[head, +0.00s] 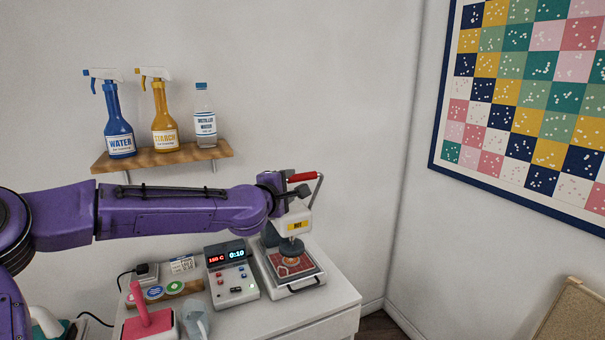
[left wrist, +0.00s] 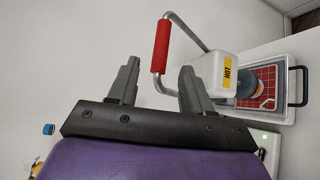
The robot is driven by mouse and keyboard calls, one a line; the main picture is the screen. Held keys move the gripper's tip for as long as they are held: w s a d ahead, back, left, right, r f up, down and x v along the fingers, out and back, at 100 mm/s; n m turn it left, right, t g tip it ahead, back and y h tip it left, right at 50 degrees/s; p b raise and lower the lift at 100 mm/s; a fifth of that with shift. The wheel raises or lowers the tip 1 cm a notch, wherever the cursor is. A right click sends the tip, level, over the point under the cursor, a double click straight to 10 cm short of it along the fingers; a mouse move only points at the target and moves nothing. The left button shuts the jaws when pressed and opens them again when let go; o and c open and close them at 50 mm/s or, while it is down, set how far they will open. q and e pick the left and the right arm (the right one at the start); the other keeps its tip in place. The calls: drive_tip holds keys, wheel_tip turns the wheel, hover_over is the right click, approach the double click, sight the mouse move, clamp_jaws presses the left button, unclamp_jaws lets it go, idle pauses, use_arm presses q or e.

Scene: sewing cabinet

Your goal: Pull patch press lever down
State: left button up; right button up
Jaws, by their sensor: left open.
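The patch press (head: 292,224) is a white machine with a yellow HOT label, standing on the white cabinet. Its lever has a grey metal frame and a red grip (head: 302,177), raised above the press head. In the left wrist view the red grip (left wrist: 161,46) lies just beyond my fingertips, lined up with the gap between them. My left gripper (head: 284,184) is open and empty beside the grip; the wrist view also shows its two grey fingers (left wrist: 158,70) spread apart. A round pad (head: 291,246) sits above a red gridded plate (head: 297,264). My right gripper is out of view.
A control box (head: 231,272) with a lit display stands left of the press. A wall shelf (head: 165,156) holds several bottles above my arm. The cabinet's front right is clear.

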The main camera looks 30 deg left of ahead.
sight(302, 178)
use_arm(q)
drive_tip(key=w+p, duration=0.1)
drive_tip(key=w, duration=0.2)
drive_tip(key=w+f+p, duration=0.1)
drive_tip(key=w, duration=0.2)
drive_tip(key=w+p, duration=0.1)
drive_tip(key=w, duration=0.2)
drive_tip(key=shift+w+a+f, duration=0.2)
drive_tip(key=shift+w+a, duration=0.05)
drive_tip(key=shift+a, duration=0.05)
drive_tip(key=shift+w+f, duration=0.15)
drive_tip(key=shift+w, duration=0.25)
clamp_jaws()
